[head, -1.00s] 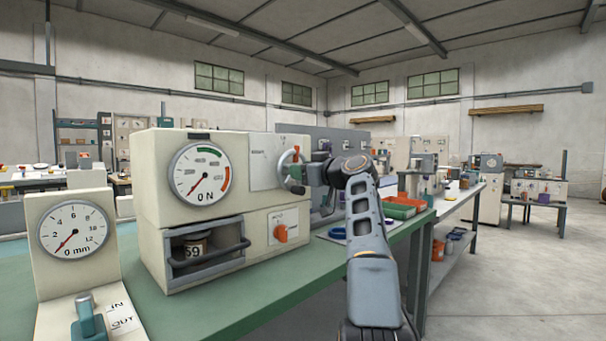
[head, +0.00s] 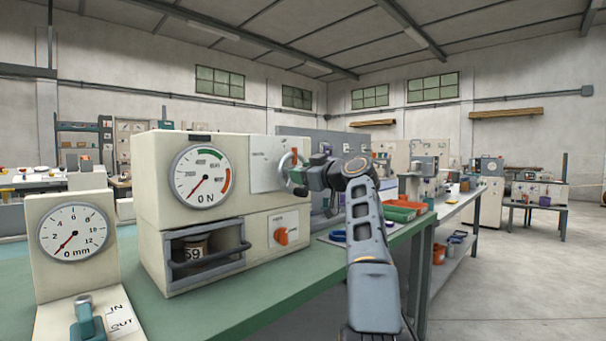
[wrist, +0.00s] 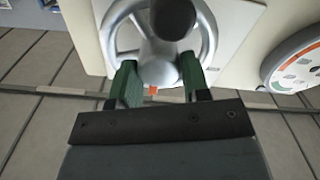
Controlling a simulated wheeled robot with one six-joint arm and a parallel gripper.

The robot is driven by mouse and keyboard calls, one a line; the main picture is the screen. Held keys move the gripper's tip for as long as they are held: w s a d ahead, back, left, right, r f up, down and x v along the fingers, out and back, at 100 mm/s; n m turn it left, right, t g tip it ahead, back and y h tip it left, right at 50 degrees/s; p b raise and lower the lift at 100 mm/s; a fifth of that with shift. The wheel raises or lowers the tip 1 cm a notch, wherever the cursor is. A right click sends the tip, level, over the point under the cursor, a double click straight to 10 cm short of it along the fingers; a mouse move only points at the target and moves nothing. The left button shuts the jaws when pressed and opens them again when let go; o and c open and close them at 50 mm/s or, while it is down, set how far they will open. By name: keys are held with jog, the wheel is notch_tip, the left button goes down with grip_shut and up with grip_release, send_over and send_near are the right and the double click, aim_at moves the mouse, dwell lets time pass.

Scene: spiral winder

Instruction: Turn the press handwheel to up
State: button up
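The press handwheel (head: 288,161) is a grey spoked wheel on a pale plate on the front of the cream press (head: 155,205). In the wrist view the handwheel (wrist: 112,32) fills the top middle, with a dark round knob (wrist: 173,17) on its rim and an orange mark (wrist: 152,91) at the opposite side. My gripper (head: 300,177) is at the wheel in the head view, partly hiding it. In the wrist view my gripper (wrist: 158,68) has its green fingers apart, with nothing clearly held between them. Contact with the wheel is unclear. The press dial (head: 203,176) points near 0.
Below the wheel is an orange knob (head: 281,236). A drawer compartment (head: 207,255) with a bar handle holds a weight marked 59. A second gauge (head: 73,232) with a lever stands at left. Green and red trays (head: 402,211) sit right of my arm.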

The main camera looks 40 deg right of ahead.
jog(key=o, duration=0.4)
jog(key=s+d+b, duration=0.2)
jog(key=s+b, duration=0.1)
jog(key=s, duration=1)
jog(key=shift+s+d, duration=0.25)
jog(key=shift+s, duration=0.05)
jog(key=w+a+m+g+p, duration=0.3)
jog(key=a+p, duration=0.5)
jog(key=p, duration=0.2)
jog(key=w+a+m+g+p, duration=0.2)
jog(key=a+g+p, duration=0.2)
jog(key=a+p, duration=0.45)
jog(key=s+a+f+g+h+p, duration=0.1)
jog(key=s+a+f+g+p, duration=0.2)
jog(key=s+a+p, duration=0.3)
jog(key=s+a+f+g+h+p, duration=0.2)
jog(key=s+a+f+g+p, duration=0.2)
jog(key=s+a+p, duration=0.3)
jog(key=s+f+p, duration=0.1)
jog(key=s+p, duration=0.2)
jog(key=p, duration=0.4)
jog(key=shift+s+m+p, duration=0.3)
jog(key=shift+s+m, duration=0.05)
jog(key=shift+m, duration=0.05)
